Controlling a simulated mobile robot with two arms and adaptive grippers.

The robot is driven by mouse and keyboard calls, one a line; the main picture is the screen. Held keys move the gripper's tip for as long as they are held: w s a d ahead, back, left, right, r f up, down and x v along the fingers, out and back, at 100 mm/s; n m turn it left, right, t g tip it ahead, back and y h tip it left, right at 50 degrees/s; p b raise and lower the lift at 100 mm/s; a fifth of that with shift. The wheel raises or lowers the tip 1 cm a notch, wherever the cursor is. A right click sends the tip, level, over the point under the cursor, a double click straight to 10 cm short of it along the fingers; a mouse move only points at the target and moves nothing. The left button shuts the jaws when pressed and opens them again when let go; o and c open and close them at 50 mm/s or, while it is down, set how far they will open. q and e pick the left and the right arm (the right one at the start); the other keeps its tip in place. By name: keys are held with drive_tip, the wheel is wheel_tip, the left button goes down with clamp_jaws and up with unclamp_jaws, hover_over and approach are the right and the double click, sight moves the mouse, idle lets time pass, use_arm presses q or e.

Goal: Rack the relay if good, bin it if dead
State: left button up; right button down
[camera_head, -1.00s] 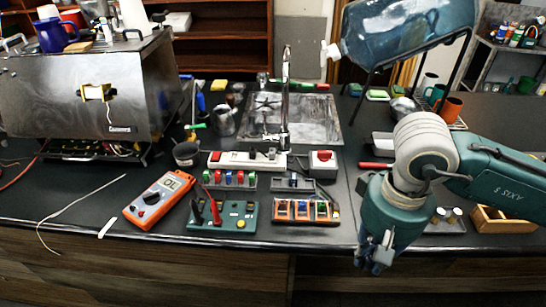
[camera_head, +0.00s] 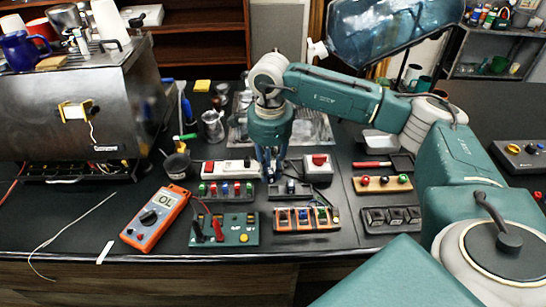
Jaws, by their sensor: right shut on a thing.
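My right gripper (camera_head: 272,172) points down over the bench, just left of a small grey socket block (camera_head: 292,190). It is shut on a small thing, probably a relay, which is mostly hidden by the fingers. Relay-like coloured blocks stand in a grey rack (camera_head: 228,190) and in an orange tray (camera_head: 305,226). A green test board (camera_head: 226,238) with a red and a black probe lies in front of the grey rack. My left gripper is not in view.
A white power strip (camera_head: 236,168) and a box with a red switch (camera_head: 319,167) lie behind. At right are a wooden tray (camera_head: 402,183) with coloured knobs and a dark slotted tray (camera_head: 408,219). The steel brewer (camera_head: 70,112) stands at left. My right arm crosses above the bench.

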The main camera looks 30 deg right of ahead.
drive_tip(key=d+m, duration=0.2)
drive_tip(key=b, duration=0.3)
hover_over(274, 192)
drive_tip(key=shift+m, duration=0.4)
drive_tip(key=shift+f, duration=3.05)
drive_tip(key=shift+f+b, duration=0.75)
drive_tip(key=shift+b, duration=0.45)
drive_tip(key=c, duration=1.5)
unclamp_jaws()
